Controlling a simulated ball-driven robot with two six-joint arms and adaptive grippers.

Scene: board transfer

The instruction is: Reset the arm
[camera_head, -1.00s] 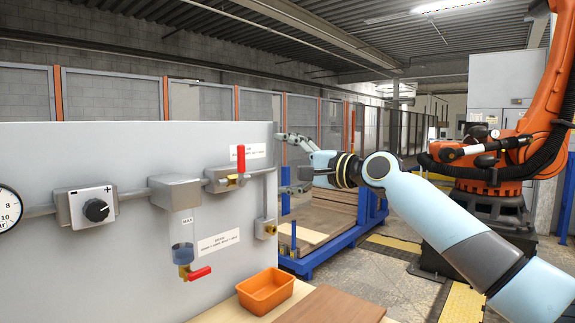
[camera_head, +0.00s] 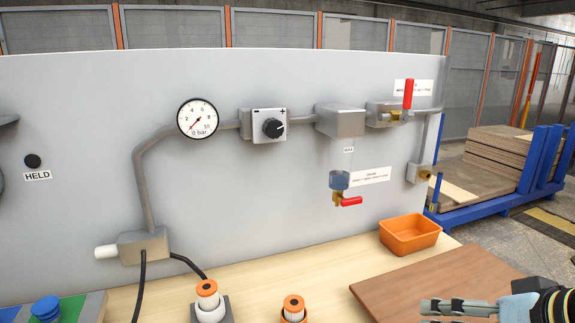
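My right gripper (camera_head: 460,308) comes in at the bottom right corner of the head view. Its grey fingers point left over the brown board (camera_head: 435,285) on the bench. I see no object between the fingers, but the angle and the picture edge hide how far apart they are. My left gripper is not in view.
A grey panel (camera_head: 290,200) behind the bench carries a pressure gauge (camera_head: 197,119), a regulator knob (camera_head: 273,129) and red-handled valves (camera_head: 408,94). An orange bin (camera_head: 410,234) and two orange-topped filters (camera_head: 207,290) stand on the bench. A blue rack (camera_head: 540,165) stands behind right.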

